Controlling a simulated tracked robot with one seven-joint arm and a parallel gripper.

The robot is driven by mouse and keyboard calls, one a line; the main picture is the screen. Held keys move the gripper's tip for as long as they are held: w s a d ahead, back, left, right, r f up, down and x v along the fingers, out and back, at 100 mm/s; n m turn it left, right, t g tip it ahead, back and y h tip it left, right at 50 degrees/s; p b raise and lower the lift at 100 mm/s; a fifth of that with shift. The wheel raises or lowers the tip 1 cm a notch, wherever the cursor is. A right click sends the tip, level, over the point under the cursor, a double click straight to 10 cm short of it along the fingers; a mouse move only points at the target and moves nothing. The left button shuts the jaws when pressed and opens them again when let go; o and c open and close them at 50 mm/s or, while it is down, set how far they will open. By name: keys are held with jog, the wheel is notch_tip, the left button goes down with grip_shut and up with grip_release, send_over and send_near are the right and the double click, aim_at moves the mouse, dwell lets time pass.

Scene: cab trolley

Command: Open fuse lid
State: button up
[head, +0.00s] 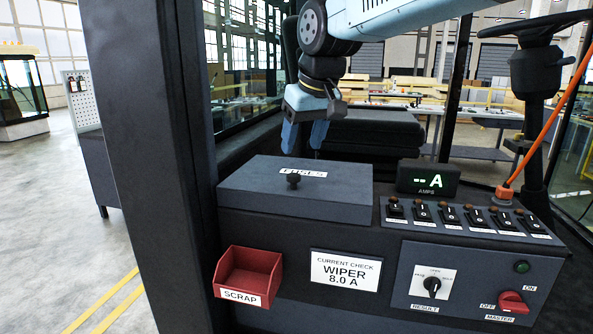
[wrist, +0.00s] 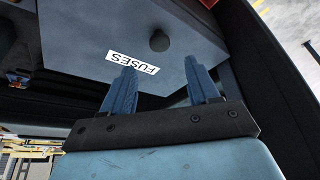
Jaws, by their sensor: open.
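The fuse lid (head: 300,188) is a flat dark grey cover, closed, on top of the console. It carries a white FUSES label (head: 301,172) and a black round knob (head: 292,180). My gripper (head: 303,150) is above and behind the lid's far edge in the head view, pointing down. In the wrist view the lid (wrist: 195,40) and its knob (wrist: 159,41) lie beyond the fingertips. The two blue fingers (wrist: 160,78) are apart with nothing between them. Whether a fingertip touches the lid cannot be told.
A red scrap bin (head: 247,275) hangs on the console front. A row of switches (head: 465,215), an AMPS display (head: 428,179) and an orange cable (head: 545,120) are to the right. A dark cab pillar (head: 150,150) stands at left. A steering wheel (head: 535,28) is at upper right.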

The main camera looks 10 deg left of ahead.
aim_at(295, 175)
jog(key=x, duration=0.8)
jog(key=shift+a+f, duration=0.1)
jog(key=shift+f, duration=0.1)
jog(key=shift+w, duration=0.1)
grip_shut()
dwell(0.3)
